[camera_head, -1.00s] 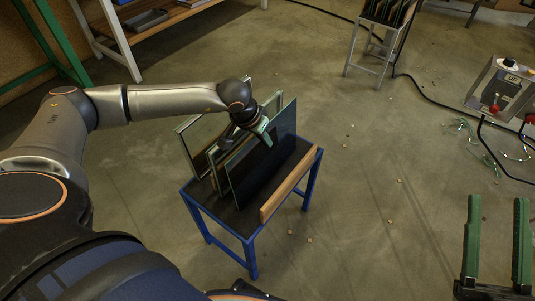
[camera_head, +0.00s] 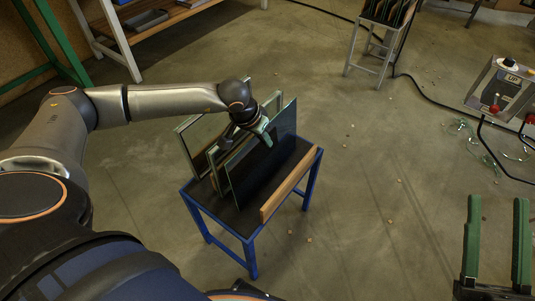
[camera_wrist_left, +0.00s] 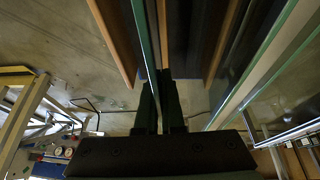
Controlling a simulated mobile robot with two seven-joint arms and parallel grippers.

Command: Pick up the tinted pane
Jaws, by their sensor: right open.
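The tinted pane (camera_head: 262,168) is the dark, nearly opaque sheet that stands leaning on the blue-legged rack (camera_head: 232,216), in front of the other panes. My left gripper (camera_head: 262,132) is at its top edge. In the left wrist view the two dark fingers (camera_wrist_left: 159,108) lie close on either side of the pane's green edge (camera_wrist_left: 147,50), shut on it. The pane still stands on the rack. My right gripper (camera_head: 497,235) is at the lower right of the head view, open and empty, far from the rack.
Framed panes (camera_head: 203,135) lean behind the tinted one, close to my left gripper. A wooden rail (camera_head: 290,187) runs along the rack's front. A control box (camera_head: 500,85) stands at right, with glass shards (camera_head: 485,150) on the floor. The floor between is mostly clear.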

